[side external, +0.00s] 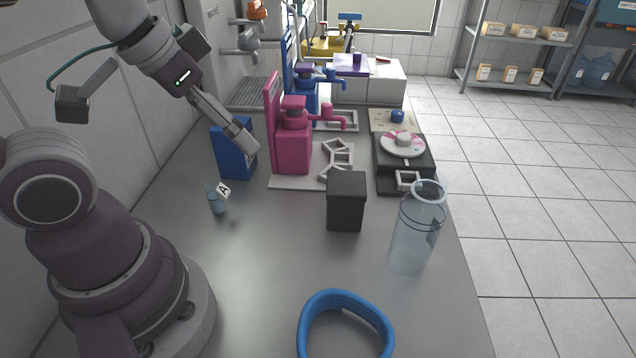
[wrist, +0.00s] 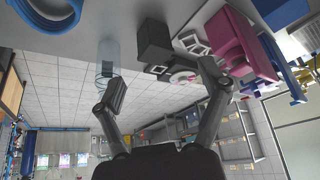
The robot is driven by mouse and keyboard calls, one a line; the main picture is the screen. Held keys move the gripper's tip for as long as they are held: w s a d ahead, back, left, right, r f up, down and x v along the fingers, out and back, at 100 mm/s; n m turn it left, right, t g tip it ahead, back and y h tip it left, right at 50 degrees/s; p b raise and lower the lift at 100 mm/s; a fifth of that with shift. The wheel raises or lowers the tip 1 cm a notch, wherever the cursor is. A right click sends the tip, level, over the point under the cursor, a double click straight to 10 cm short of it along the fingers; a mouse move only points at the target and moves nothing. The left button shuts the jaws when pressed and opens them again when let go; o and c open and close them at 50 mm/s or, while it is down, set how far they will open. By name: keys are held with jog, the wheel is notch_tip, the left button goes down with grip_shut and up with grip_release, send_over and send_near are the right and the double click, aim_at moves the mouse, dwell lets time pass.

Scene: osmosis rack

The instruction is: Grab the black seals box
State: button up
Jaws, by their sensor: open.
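The black box (side external: 346,202) stands upright on the grey bench, right of centre in the side view. It also shows in the wrist view (wrist: 155,40), where the picture is upside down. My gripper (side external: 250,148) is to the left of the black box and higher up, in front of the blue box in the side view. In the wrist view my gripper's fingers (wrist: 161,75) are spread apart with nothing between them. The black box appears beyond the gap, apart from both fingers.
A clear cylinder (side external: 410,240) stands right of the black box. A pink stand (side external: 292,150) and grey frames (side external: 337,160) are behind it. A blue hose coil (side external: 345,300) lies in front. A small labelled vial (side external: 215,203) and blue box (side external: 232,165) are left.

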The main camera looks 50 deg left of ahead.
jog(key=o, duration=0.3)
jog(key=n+g+h, duration=0.1)
jog(key=n+h, duration=0.3)
jog(key=n, duration=2.2)
send_near(345, 182)
notch_tip(345, 182, down, 2)
jog(key=shift+n+h, duration=0.3)
jog(key=shift+n, duration=0.2)
jog(key=x, duration=1.1)
jog(key=shift+w+d+r, duration=0.1)
jog(key=shift+w+r, duration=0.1)
jog(key=shift+w, duration=0.15)
